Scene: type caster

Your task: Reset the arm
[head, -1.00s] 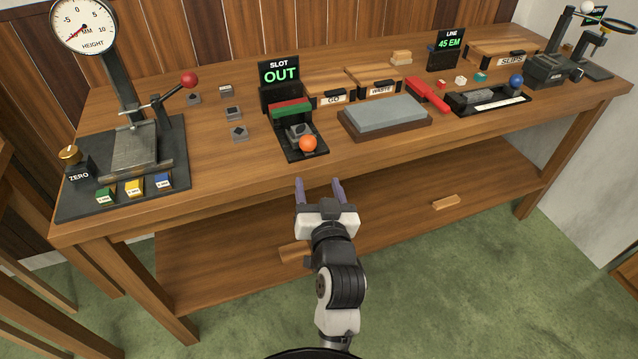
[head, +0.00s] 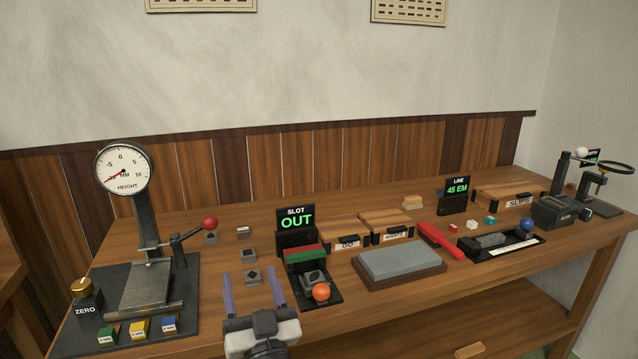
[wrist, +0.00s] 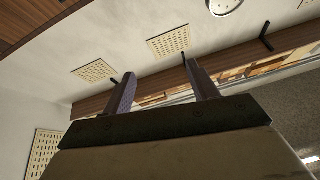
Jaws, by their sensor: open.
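My gripper (head: 254,293) is at the bottom centre of the head view, in front of the bench. Its two purple fingers stand apart with nothing between them. In the wrist view my gripper (wrist: 160,85) is also open and empty, with its fingers toward the wall and wood panelling. In the head view the fingers overlap the bench top just left of the slot device (head: 296,222), whose screen reads OUT. Whether they touch the bench cannot be told.
The height gauge (head: 123,170) stands at left on a dark plate. Small grey blocks (head: 249,255) lie near my fingers. The orange ball (head: 321,292), sharpening stone (head: 398,262), red brush (head: 440,240) and LINE display (head: 456,190) are to the right.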

